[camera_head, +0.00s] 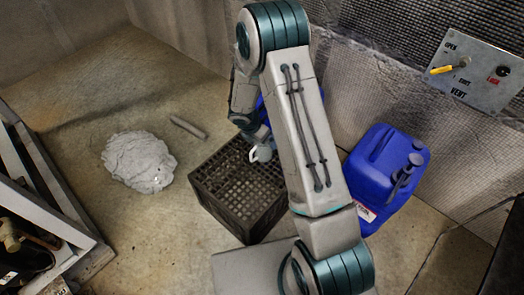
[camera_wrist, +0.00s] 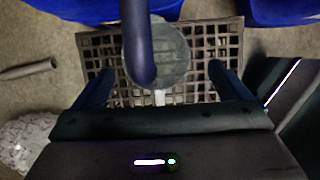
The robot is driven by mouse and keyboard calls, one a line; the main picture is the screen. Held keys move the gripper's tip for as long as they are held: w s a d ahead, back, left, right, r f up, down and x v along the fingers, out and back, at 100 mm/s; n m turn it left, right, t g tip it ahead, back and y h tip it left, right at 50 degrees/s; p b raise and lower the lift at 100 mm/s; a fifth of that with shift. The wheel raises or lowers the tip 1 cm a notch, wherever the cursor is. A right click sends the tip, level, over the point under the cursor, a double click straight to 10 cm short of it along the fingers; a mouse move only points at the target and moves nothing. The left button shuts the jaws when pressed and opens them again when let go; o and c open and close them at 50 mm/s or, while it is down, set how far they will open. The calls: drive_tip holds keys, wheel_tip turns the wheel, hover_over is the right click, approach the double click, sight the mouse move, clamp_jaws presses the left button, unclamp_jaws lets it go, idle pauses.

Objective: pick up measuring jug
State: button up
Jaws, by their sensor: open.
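The measuring jug (camera_head: 262,154) is a small pale shape at the top of a dark lattice crate (camera_head: 224,204), partly hidden by my arm. In the wrist view a round grey translucent shape, apparently the jug (camera_wrist: 174,58), lies over the crate lattice (camera_wrist: 217,42). A dark blue bar crosses in front of it; I cannot tell what it belongs to. My gripper (camera_wrist: 160,70) is open, its two fingers apart on either side of the jug in the picture. I see no contact with it. In the head view my gripper is mostly hidden.
A blue jerrycan (camera_head: 378,168) stands right of my arm, and another blue shape shows behind the arm. A crumpled grey cloth (camera_head: 138,162) and a short tube (camera_head: 188,128) lie left on the floor. A vent panel (camera_head: 476,75) is on the wall. Floor at left is mostly clear.

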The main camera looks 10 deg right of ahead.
drive_tip(key=b+x, duration=0.2)
drive_tip(key=x, duration=0.1)
drive_tip(key=b+x, duration=0.1)
drive_tip(key=x, duration=0.1)
drive_tip(key=shift+a+f, duration=0.25)
drive_tip(key=shift+w+r, duration=0.1)
drive_tip(key=c, duration=1.2)
drive_tip(key=shift+a+r, duration=0.1)
drive_tip(key=shift+r, duration=0.05)
drive_tip(key=shift+s+a+r+p, duration=0.2)
drive_tip(key=shift+s+r+p, duration=0.1)
drive_tip(key=shift+p, duration=0.25)
wheel_tip(320, 180, up, 6)
drive_tip(key=p, duration=0.3)
drive_tip(key=s+a, duration=0.3)
drive_tip(key=a, duration=0.2)
drive_tip(key=s+a+p, duration=0.1)
drive_tip(key=s+a, duration=0.3)
drive_tip(key=a, duration=0.1)
drive_tip(key=s+a, duration=0.4)
drive_tip(key=a, duration=0.1)
drive_tip(key=shift+s+a+p, duration=0.15)
drive_tip(key=shift+a+p, duration=0.1)
drive_tip(key=shift+p, duration=0.15)
idle(1.1)
